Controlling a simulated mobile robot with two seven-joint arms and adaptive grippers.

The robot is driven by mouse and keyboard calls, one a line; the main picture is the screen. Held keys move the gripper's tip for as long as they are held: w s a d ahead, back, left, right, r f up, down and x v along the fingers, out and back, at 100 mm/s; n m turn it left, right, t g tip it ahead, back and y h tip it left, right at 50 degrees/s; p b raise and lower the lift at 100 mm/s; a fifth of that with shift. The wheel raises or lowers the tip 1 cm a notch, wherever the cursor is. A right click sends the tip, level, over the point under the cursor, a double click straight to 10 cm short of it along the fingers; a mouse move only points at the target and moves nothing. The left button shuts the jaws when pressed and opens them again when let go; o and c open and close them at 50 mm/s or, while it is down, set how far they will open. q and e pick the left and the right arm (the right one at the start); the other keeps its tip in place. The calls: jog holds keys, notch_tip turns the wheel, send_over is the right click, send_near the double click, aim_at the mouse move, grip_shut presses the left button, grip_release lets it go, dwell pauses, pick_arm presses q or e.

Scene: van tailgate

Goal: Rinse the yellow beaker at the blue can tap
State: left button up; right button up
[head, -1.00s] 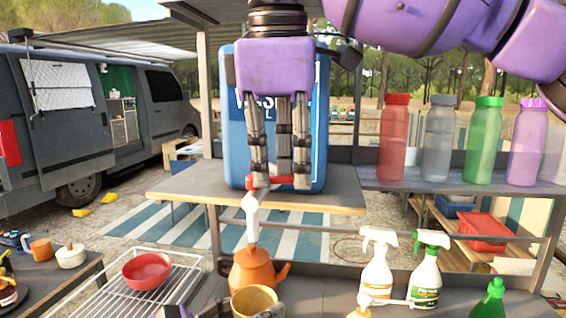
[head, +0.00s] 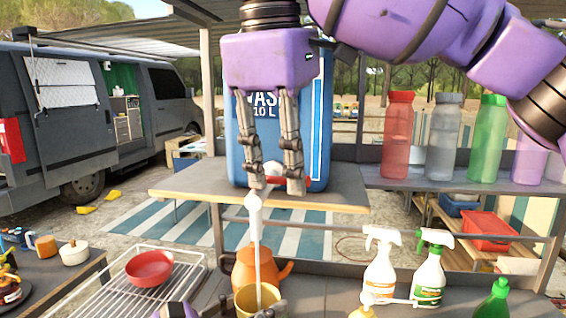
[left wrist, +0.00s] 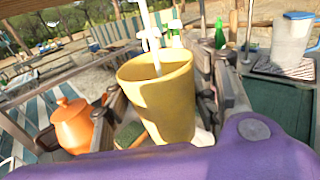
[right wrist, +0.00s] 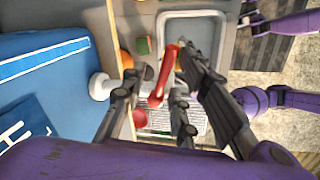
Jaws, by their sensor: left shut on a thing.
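The blue can (head: 240,172) stands upright on the wooden shelf, with a white tap (head: 252,200) at its lower front. A pale stream runs from the tap down into the yellow beaker (head: 245,299). The beaker stands upright below the tap; in the left wrist view (left wrist: 160,105) the stream enters its mouth. My left gripper (left wrist: 165,92) is shut around the beaker's sides. My right gripper (head: 275,187) points down in front of the can, its fingers spread. The red tap lever (right wrist: 163,78) shows between its fingers in the right wrist view; whether they touch it I cannot tell.
An orange kettle (head: 277,268) stands just behind the beaker. White (head: 379,280) and green-white (head: 429,278) spray bottles stand to the right. A red bowl (head: 149,268) sits on a wire rack (head: 185,280) at left. Coloured bottles line the right shelf.

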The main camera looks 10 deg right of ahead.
notch_tip(320, 180, up, 12)
jog(key=s+a, duration=0.1)
jog(key=s, duration=0.1)
jog(key=shift+a, duration=0.15)
dwell(0.4)
jog(key=shift+f, duration=0.15)
jog(key=shift+w+f, duration=0.15)
jog(key=shift+f, duration=0.1)
jog(key=c, duration=0.5)
jog(key=shift+n+t, duration=0.4)
jog(key=shift+n, duration=0.3)
jog(key=s+f, duration=0.1)
jog(key=s, duration=0.1)
jog(key=s+f, duration=0.1)
jog(key=shift+s+f, duration=0.1)
jog(key=shift+s, duration=0.25)
grip_shut()
jog(key=s+f+m+t+y, duration=0.25)
jog(key=s+t, duration=0.25)
jog(key=s, duration=0.4)
jog(key=w+d+f, duration=0.1)
jog(key=w+f, duration=0.6)
jog(key=w, duration=0.3)
jog(key=shift+f+m+h, duration=0.2)
jog(key=shift+m+h, duration=0.15)
jog(key=shift+m, duration=0.1)
